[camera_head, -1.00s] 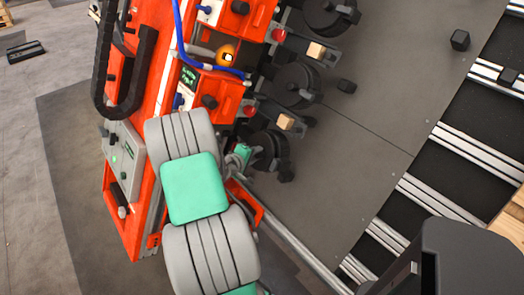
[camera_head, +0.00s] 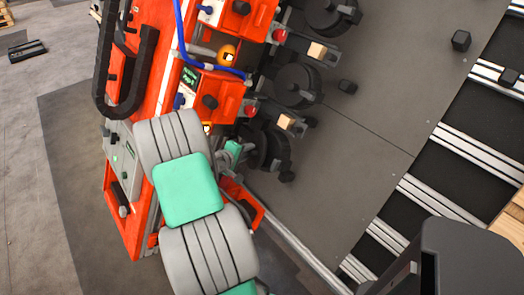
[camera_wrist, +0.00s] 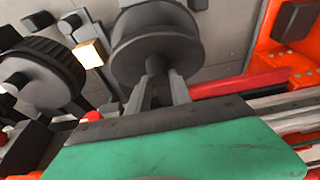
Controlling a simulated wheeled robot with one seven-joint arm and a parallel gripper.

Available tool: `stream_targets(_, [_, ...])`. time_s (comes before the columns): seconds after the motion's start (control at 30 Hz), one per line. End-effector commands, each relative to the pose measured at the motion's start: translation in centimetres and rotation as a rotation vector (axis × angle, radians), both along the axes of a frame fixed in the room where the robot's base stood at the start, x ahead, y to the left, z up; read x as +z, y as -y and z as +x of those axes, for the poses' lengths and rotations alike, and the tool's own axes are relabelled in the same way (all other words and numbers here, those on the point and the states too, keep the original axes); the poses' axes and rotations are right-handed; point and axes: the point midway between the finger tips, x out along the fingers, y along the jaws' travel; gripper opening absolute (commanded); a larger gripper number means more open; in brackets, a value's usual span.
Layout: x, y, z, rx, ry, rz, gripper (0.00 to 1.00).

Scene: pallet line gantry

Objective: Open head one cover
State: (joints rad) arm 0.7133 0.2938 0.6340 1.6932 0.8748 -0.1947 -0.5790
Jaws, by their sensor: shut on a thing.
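My gripper (camera_wrist: 160,94) is shut on the narrow stem of a dark round spool-like part (camera_wrist: 158,42), seen in the wrist view. In the head view my gripper (camera_head: 236,150) is at the lowest head of the red-orange machine, beside its dark rollers (camera_head: 264,148). A red-orange cover-like part (camera_head: 243,203) stands out just below my gripper, partly hidden by my arm. A red-orange panel (camera_wrist: 288,60) and a red bar (camera_wrist: 240,85) show right of my fingers in the wrist view. I cannot tell how far the cover is open.
The red-orange machine (camera_head: 128,190) has two more heads above, with dark rollers (camera_head: 295,85) and small tan blocks (camera_head: 286,122). A blue hose (camera_head: 181,30) runs down its front. A grey plate (camera_head: 375,110) lies right, bordered by metal rails (camera_head: 435,196).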

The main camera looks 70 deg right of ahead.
Motion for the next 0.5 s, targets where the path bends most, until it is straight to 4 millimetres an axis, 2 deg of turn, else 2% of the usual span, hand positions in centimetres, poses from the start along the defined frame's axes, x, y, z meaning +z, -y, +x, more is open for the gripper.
stream_targets(0.1, [0.49, -0.02, 0.88, 0.004, 0.006, -0.006, 0.00])
stream_targets(0.5, [0.51, -0.07, 1.22, 0.004, 0.005, -0.005, 0.00])
